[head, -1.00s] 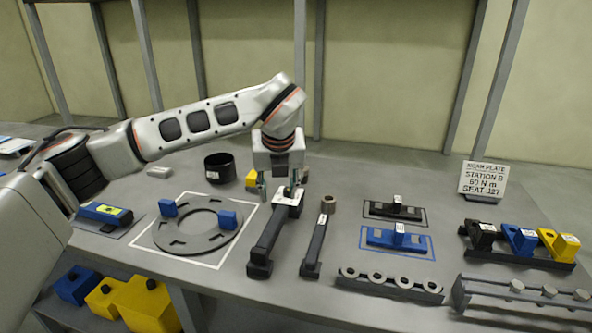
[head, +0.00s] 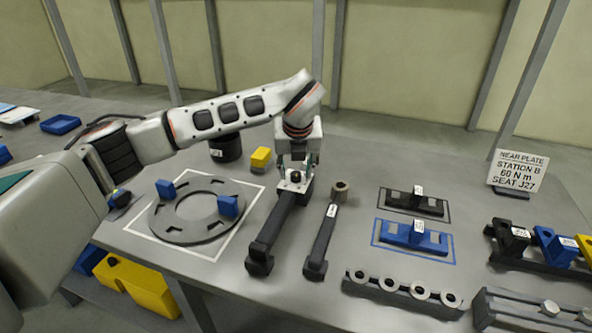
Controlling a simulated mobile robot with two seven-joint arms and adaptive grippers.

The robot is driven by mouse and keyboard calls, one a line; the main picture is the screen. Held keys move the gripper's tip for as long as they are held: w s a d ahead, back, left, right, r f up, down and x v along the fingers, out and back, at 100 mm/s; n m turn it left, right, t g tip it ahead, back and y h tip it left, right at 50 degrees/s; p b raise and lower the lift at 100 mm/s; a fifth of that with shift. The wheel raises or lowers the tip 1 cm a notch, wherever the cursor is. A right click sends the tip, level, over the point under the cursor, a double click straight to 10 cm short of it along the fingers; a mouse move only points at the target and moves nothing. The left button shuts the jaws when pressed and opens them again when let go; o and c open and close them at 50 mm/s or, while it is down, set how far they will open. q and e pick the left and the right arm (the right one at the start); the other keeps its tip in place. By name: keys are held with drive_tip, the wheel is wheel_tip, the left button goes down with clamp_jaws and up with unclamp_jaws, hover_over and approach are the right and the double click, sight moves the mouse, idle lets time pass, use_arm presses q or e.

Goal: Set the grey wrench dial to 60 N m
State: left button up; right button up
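A large dark grey wrench (head: 271,236) lies lengthwise on the bench, its near end toward me. At its far end is a pale dial plate with a small dark knob (head: 296,176). My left gripper (head: 296,170) points down over this dial end. Its two fingers are apart, one on each side of the knob; contact with the knob cannot be made out. The dial's setting is too small to read. A sign (head: 517,170) at the right reads "NEAR PLATE, STATION B, 60 N m, SEAT J27". My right gripper is not in view.
A slimmer dark wrench (head: 322,241) with a tag lies just right of the large one. A ring plate (head: 172,232) with blue blocks lies at left. Blue (head: 425,245) and black (head: 400,203) fixtures and a rack of rings (head: 385,293) are at right.

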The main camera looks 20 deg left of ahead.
use_arm(q)
drive_tip(key=shift+w+f, duration=0.15)
drive_tip(key=shift+f, duration=0.15)
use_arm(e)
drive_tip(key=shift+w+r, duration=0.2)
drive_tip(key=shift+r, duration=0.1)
use_arm(q)
clamp_jaws()
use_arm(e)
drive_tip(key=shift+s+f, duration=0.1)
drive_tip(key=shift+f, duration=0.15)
use_arm(q)
drive_tip(key=shift+a+m, duration=0.1)
drive_tip(key=shift+m, duration=0.2)
